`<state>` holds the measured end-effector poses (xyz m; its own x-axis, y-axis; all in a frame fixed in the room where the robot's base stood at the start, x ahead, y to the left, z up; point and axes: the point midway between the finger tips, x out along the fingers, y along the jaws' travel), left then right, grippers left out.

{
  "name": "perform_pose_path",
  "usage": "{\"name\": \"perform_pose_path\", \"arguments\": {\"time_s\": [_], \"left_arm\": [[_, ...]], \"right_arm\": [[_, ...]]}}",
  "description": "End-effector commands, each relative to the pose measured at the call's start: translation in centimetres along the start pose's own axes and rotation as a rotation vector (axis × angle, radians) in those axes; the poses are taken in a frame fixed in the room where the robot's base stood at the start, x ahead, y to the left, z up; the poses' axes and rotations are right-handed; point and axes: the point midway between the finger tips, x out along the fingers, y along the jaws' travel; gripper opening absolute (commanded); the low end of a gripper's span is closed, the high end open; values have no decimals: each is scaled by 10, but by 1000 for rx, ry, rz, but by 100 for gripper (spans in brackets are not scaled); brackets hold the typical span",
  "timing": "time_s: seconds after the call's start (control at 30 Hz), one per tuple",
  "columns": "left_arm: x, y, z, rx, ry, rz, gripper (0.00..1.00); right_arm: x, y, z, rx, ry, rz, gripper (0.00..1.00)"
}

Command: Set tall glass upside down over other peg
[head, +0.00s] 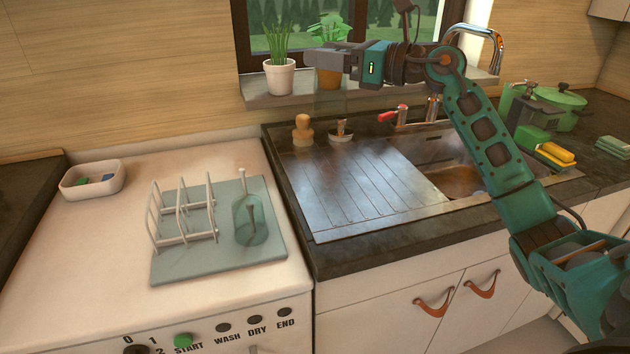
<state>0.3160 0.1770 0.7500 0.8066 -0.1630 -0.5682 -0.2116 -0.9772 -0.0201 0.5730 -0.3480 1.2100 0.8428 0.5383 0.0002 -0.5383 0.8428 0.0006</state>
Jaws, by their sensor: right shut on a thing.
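My right gripper (325,64) is shut and raised in front of the window sill, its fingers pointing left. A faint, clear tall glass (331,103) seems to hang below its fingers; its outline is hard to make out and its way up cannot be told. On the pale blue-green drying mat (180,268), a clear glass (250,222) stands upside down over one peg. The other peg (243,180), thin and white, rises bare just behind that glass. The held glass is well to the right of and above it. My left gripper is not in view.
A white wire rack (184,212) stands on the mat left of the pegs. A small white dish (92,178) is at the far left. A potted plant (279,76) is near the gripper.

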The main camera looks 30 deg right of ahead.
Motion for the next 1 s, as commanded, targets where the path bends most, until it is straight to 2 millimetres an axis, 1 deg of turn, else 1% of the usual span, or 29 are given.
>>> {"name": "perform_pose_path", "arguments": {"time_s": [0.03,0.4,0.5,0.6,0.77,0.9,1.0], "left_arm": [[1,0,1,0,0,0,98],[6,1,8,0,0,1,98],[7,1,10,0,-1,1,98],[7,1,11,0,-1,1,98],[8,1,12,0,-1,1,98],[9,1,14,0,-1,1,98],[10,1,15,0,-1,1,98]], "right_arm": [[0,0,-12,6,2,0,26],[0,1,-110,10,1,1,26],[0,0,-130,7,-1,1,26],[0,0,-143,5,-1,0,26],[0,0,-156,4,0,1,26],[0,0,-178,6,0,0,26],[0,0,-189,5,-1,0,26]]}}
